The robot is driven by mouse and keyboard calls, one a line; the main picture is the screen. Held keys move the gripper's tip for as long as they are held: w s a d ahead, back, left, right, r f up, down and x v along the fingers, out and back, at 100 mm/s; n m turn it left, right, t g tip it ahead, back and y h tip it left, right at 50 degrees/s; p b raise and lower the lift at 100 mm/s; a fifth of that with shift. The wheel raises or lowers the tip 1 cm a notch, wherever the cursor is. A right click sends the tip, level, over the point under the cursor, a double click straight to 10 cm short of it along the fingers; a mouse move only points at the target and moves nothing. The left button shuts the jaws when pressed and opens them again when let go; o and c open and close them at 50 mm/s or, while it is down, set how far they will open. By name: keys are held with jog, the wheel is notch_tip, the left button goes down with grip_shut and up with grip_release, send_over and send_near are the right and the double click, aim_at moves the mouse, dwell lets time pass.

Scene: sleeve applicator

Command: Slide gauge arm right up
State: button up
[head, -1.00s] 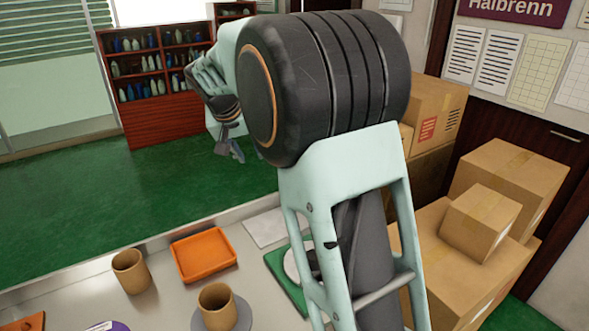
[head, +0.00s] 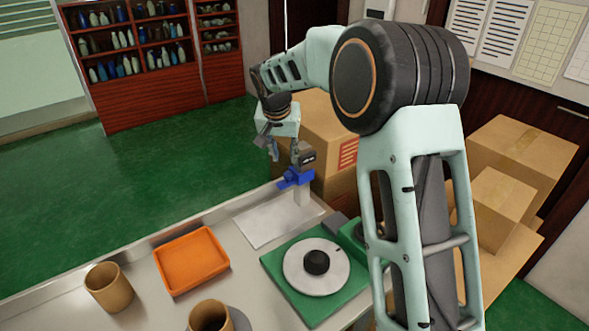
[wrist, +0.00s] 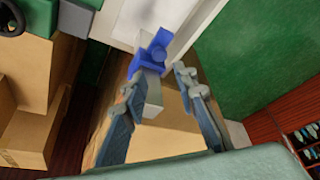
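The gauge stands at the far end of the bench. Its pale upright post (head: 302,192) carries a blue gauge arm (head: 295,179) with a dark block (head: 304,157) above it. My gripper (head: 281,150) is open above and slightly left of the blue arm in the head view. In the wrist view the blue arm (wrist: 154,52) lies just beyond the fingertips, and my gripper (wrist: 156,82) has its fingers apart. A grey upright piece (wrist: 153,94) shows between the fingers, and I cannot tell whether either finger touches it.
A white plate (head: 270,220) lies before the gauge. A green base with a round dial (head: 316,280) is nearer. An orange tray (head: 191,261) and brown cups (head: 109,288) stand left. Cardboard boxes (head: 330,130) are stacked behind the gauge and at right.

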aim_at(288, 174)
jog(key=x, duration=0.9)
jog(key=shift+f+p, duration=0.3)
jog(key=shift+p, duration=0.05)
grip_shut()
